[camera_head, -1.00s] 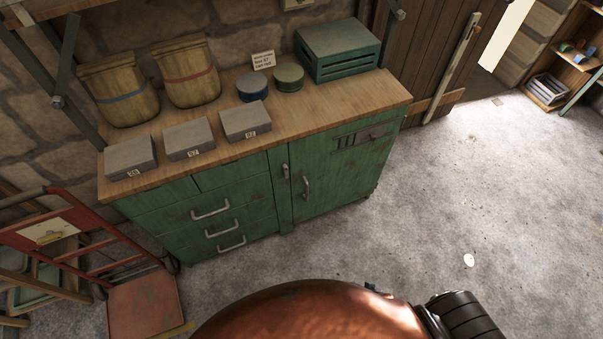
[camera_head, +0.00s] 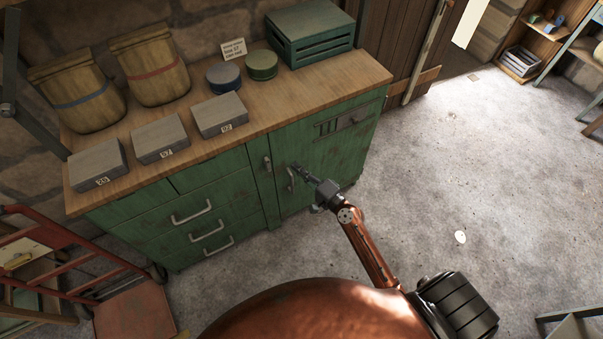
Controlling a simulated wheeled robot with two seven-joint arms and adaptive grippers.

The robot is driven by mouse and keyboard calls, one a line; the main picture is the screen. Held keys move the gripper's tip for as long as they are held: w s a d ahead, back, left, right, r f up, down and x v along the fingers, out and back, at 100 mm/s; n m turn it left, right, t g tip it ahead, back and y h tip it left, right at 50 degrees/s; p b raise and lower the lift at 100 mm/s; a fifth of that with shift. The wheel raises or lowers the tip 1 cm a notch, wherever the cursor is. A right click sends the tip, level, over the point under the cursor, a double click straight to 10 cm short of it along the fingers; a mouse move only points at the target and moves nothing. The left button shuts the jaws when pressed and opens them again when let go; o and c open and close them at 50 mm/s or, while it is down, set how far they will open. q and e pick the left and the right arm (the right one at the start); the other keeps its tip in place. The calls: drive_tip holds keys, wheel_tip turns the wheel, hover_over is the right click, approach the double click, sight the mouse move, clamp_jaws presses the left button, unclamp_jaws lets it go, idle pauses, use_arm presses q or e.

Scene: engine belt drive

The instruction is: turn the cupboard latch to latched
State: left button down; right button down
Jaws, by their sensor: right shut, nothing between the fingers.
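The green cupboard door (camera_head: 335,150) is closed, at the right end of the wooden-topped cabinet. A small grey upright piece that looks like the latch (camera_head: 267,164) sits on the narrow strip at the door's left edge; its exact setting is too small to tell. A curved door handle (camera_head: 291,180) is just right of it. My right gripper (camera_head: 298,168) is shut and empty, in front of the door by the top of the handle, a little right of the latch. I cannot tell whether it touches the handle. My left gripper is not in view.
Drawers with handles (camera_head: 192,213) are left of the door. Grey boxes (camera_head: 161,139), two sacks, round tins and a green crate (camera_head: 310,38) stand on the top (camera_head: 290,95). A red hand truck (camera_head: 75,272) stands at lower left. The floor (camera_head: 450,170) at right is clear.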

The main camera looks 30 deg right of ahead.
sight(267, 164)
drive_tip(key=x, duration=0.5)
drive_tip(key=shift+w+a, duration=0.1)
drive_tip(key=shift+w, duration=0.2)
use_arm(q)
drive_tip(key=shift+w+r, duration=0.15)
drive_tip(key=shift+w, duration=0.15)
use_arm(e)
drive_tip(key=shift+s+a, duration=0.2)
drive_tip(key=shift+a, duration=1.7)
drive_tip(key=shift+a+r+n+p, duration=0.15)
drive_tip(key=shift+n+p, duration=0.15)
drive_tip(key=shift+p, duration=0.15)
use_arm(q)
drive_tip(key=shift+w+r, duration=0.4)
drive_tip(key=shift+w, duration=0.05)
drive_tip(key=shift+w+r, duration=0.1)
